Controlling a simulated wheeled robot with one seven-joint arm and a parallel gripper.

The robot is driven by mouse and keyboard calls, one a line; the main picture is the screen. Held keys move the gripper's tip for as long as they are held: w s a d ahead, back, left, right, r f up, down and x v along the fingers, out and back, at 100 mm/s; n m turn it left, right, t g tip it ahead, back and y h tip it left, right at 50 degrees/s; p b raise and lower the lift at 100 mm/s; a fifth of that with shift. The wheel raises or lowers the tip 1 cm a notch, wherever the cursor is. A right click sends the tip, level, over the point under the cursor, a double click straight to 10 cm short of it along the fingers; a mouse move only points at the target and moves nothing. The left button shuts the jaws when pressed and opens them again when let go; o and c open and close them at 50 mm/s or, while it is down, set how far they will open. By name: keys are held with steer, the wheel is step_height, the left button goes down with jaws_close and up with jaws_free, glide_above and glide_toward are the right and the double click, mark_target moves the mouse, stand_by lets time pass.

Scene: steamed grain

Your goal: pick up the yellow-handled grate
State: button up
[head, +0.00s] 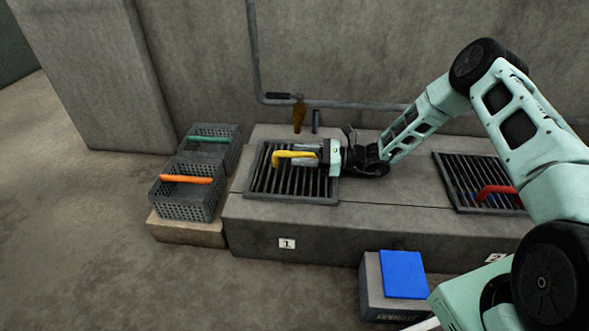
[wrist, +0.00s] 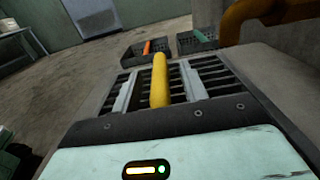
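The yellow-handled grate (head: 288,183) lies flat on the concrete ledge above the label 1. Its yellow handle (head: 283,154) stands up from the dark bars and bends down at its left end. My gripper (head: 302,154) reaches in from the right, low over the grate. In the wrist view, my gripper (wrist: 159,86) is open, with its two pale fingers on either side of the yellow handle (wrist: 158,75). A gap shows between the handle and each finger. Part of the grate's right side is hidden under my gripper.
A red-handled grate (head: 470,182) lies farther right on the ledge (head: 385,210). Two dark crates, one with an orange handle (head: 186,179) and one with a green handle (head: 208,139), stand left. A pipe (head: 355,105) runs along the wall behind. A blue-topped block (head: 403,274) stands in front.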

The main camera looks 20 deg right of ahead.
jaws_close()
stand_by(1.2)
steer(key=shift+r, duration=0.1)
